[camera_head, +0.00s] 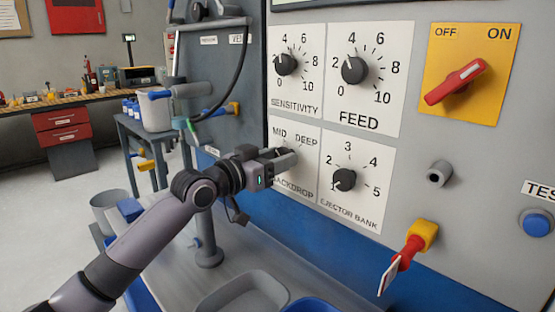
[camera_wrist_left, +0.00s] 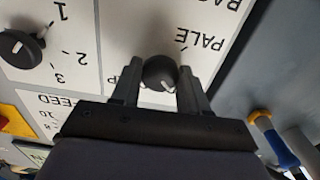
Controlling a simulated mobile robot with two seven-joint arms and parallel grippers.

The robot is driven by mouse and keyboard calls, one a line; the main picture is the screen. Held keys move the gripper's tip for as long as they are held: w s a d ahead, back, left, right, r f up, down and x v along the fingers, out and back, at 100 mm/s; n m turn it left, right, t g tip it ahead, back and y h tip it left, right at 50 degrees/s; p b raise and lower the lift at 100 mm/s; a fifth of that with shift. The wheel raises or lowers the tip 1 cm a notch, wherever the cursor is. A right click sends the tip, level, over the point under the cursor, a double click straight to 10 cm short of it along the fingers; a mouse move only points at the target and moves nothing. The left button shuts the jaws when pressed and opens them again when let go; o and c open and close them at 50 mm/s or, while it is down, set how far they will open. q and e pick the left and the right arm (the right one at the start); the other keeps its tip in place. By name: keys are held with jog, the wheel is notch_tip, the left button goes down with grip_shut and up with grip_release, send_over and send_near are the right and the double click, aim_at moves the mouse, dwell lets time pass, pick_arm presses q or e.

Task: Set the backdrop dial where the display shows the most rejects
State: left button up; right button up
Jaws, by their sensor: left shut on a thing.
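The backdrop dial panel (camera_head: 312,165) is on the grey cabinet front, with MID and DEEP readable and the first letter of BACKDROP covered. My left gripper (camera_head: 287,158) reaches it from the left and hides most of the dial. In the left wrist view, the black backdrop dial (camera_wrist_left: 160,72) sits between the two fingers of the left gripper (camera_wrist_left: 158,90), which is shut on it. A white mark shows on the knob's lower right there, and the word PALE is above right, upside down. Only the bottom edge of the display (camera_head: 315,3) shows; nothing on it is readable. My right gripper is not in view.
The sensitivity dial (camera_head: 286,64), feed dial (camera_head: 354,70) and ejector bank dial (camera_head: 344,180) surround the backdrop panel. A red switch (camera_head: 456,82) on yellow, a red key with a tag (camera_head: 404,252) and a blue button (camera_head: 537,223) are to the right.

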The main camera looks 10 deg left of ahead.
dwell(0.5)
pick_arm(q)
jog(key=o, duration=1)
jog(key=shift+o, duration=0.2)
jog(key=shift+s+a, duration=0.1)
jog(key=v, duration=0.7)
jog(key=shift+b, duration=0.3)
